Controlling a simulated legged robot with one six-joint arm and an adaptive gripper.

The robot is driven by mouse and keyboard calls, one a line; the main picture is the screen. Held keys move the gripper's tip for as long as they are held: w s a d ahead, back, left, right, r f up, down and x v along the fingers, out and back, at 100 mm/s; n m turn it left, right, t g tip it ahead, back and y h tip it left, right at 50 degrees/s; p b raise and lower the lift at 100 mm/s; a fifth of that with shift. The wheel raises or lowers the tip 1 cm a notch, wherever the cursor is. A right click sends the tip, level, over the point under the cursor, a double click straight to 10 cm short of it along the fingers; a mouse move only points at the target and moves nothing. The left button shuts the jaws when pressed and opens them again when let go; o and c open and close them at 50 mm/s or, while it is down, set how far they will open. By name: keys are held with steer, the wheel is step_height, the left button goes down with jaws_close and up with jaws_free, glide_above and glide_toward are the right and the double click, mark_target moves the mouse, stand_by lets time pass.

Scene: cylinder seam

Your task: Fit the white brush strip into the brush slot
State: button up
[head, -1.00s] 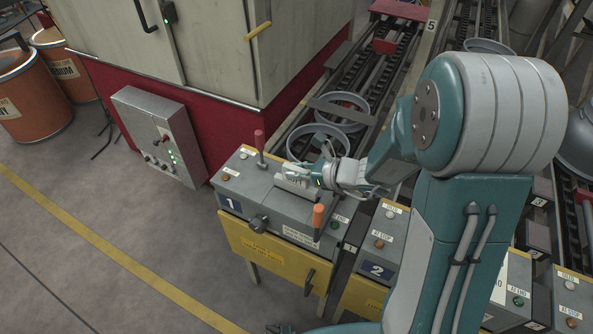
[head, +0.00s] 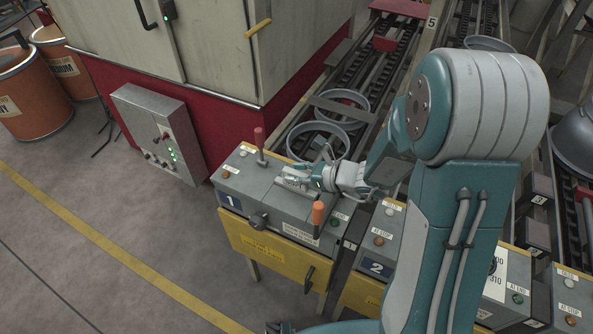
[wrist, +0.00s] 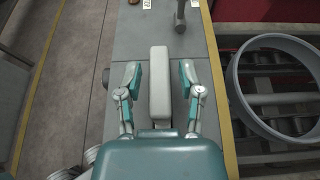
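The white strip (wrist: 159,82) is a pale block, lengthwise between my fingers in the wrist view. My gripper (wrist: 159,74) is open, with a teal fingertip on each side and a visible gap to the strip on both sides. In the head view my gripper (head: 302,174) is low over the grey top of console 1 (head: 263,195), at the strip (head: 294,183). The strip appears to rest on or in the console top. I cannot make out the brush slot or how deep the strip sits.
A lever with a red handle (head: 259,137) and one with an orange handle (head: 318,213) stand on console 1. Ring-shaped parts (head: 318,143) lie on the conveyor behind. Console 2 (head: 378,266) is to the right. A grey control box (head: 160,135) is to the left.

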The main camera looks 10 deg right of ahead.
stand_by(0.3)
steer(key=shift+r, duration=0.25)
steer(key=v, duration=1.2)
steer(key=shift+r, duration=0.3)
steer(key=shift+s, duration=0.1)
